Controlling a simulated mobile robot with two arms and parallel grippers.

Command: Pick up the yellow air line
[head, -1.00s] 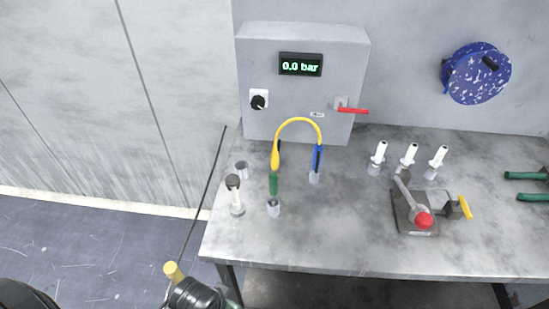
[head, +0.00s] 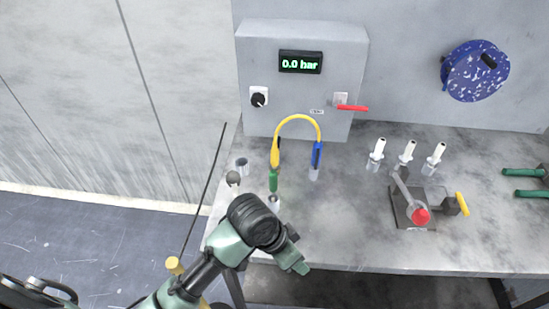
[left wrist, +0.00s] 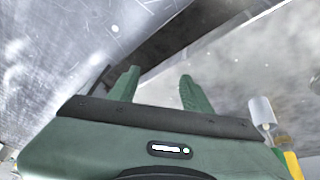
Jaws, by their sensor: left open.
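The yellow air line (head: 298,117) stands as an arch on the bench in front of the grey control box. Its left end has a yellow body above a green part (head: 273,181), over a metal socket (head: 274,201). Its right end has a blue fitting (head: 317,156) above another small metal socket. My left gripper (head: 298,264) is at the bench's front edge, nearer me than the line and apart from it. In the left wrist view its two green fingers (left wrist: 158,86) are apart with nothing between them.
The control box (head: 260,60) reads 0.0 bar. Several fittings stand on the bench (head: 340,225), including white-topped ones (head: 407,152). A toggle clamp with a red knob (head: 420,216) is at the right. A blue reel (head: 475,70) hangs on the wall. The bench middle is clear.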

